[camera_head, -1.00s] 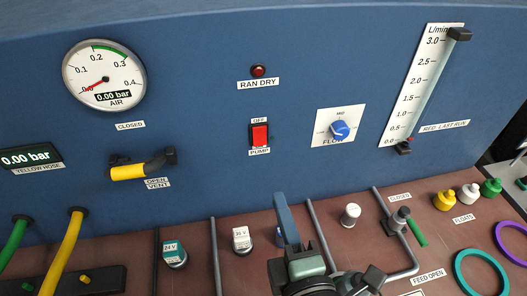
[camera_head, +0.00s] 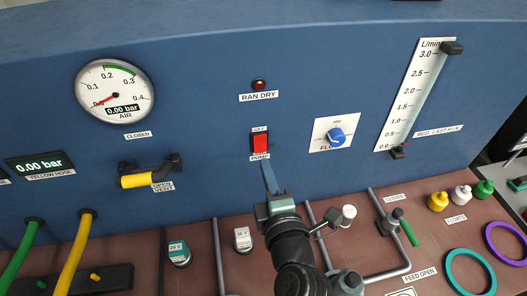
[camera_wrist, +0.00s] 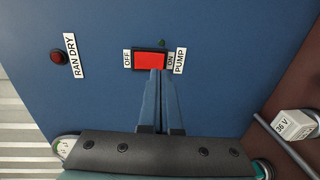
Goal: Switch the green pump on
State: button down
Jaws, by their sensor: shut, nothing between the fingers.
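The red rocker switch (camera_head: 260,144) is on the blue panel, with an OFF label above it and a PUMP label (camera_head: 260,157) below. In the wrist view the switch (camera_wrist: 149,60) has OFF at its left end and ON at its right, beside PUMP. A small green mark (camera_wrist: 162,42) shows beside the switch there. My gripper (camera_head: 265,166) is shut and empty. Its fingertips (camera_wrist: 159,73) are at the ON end of the switch and overlap its edge in the wrist view. I cannot tell whether they touch it.
A dark red RAN DRY lamp (camera_head: 259,84) is above the switch. A blue flow knob (camera_head: 336,137) is to its right, and a yellow vent handle (camera_head: 138,180) to its left. Several pipes, a 36 V block (camera_head: 242,238) and a 24 V block (camera_head: 178,252) stand on the brown bench below.

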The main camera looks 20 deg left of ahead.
aim_at(260, 152)
jog(key=shift+p+x, duration=0.6)
jog(key=shift+x, duration=1.2)
jog(key=shift+f+b, duration=0.15)
jog(key=shift+b, duration=0.15)
jog(key=shift+w+b, duration=0.1)
jog(key=shift+b, duration=0.75)
